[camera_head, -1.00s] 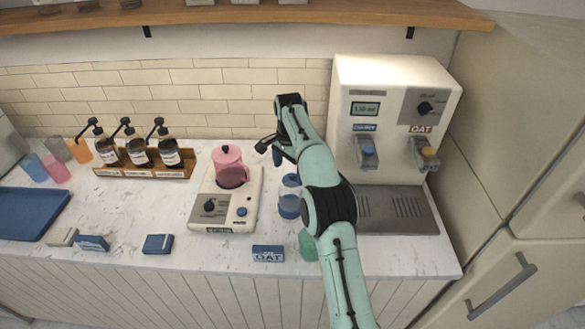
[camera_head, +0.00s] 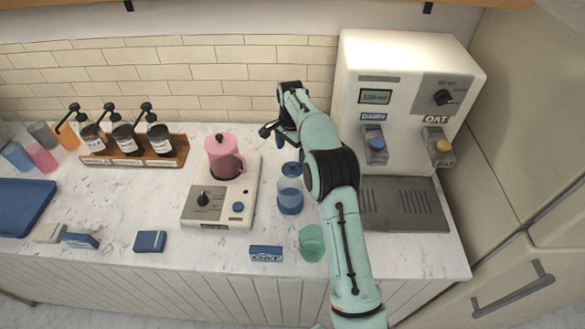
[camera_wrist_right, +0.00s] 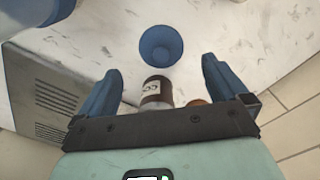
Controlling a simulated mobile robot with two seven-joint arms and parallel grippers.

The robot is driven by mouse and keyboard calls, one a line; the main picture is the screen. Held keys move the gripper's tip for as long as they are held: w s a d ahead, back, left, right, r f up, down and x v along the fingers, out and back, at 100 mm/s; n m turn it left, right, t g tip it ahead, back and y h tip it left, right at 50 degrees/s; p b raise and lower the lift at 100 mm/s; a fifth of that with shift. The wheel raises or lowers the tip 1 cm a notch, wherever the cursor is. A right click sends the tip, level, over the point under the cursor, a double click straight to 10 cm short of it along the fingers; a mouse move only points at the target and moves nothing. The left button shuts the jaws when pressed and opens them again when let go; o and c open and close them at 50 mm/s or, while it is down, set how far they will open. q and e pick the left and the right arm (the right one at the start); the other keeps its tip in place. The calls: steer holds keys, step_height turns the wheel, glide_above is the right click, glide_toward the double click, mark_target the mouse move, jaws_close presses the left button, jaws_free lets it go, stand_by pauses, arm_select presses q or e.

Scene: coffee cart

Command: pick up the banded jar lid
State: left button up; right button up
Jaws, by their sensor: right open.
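A clear jar (camera_head: 290,190) with a blue band low on its side stands right of the pink pitcher in the head view, with blue at its top. In the right wrist view, a round blue piece (camera_wrist_right: 161,46), which looks like the lid, shows beyond and between my fingertips, apart from them. I cannot tell for sure if it is loose. My right gripper (camera_wrist_right: 161,68) is open and empty. It also shows in the head view (camera_head: 270,138), above the counter behind the jar and partly hidden by its arm. My left gripper is not in view.
A green cup (camera_head: 311,242) is near the front edge. A labelled brown bottle (camera_wrist_right: 155,90) shows between my fingers. Pump bottles (camera_head: 125,137) stand far left.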

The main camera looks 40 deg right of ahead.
mark_target(293, 164)
steer(key=shift+w+d+f, duration=0.1)
steer(key=shift+d+f, duration=0.05)
steer(key=shift+f, duration=1.55)
steer(key=shift+d+f, duration=0.1)
steer(key=shift+f, duration=1.6)
steer(key=c, duration=1)
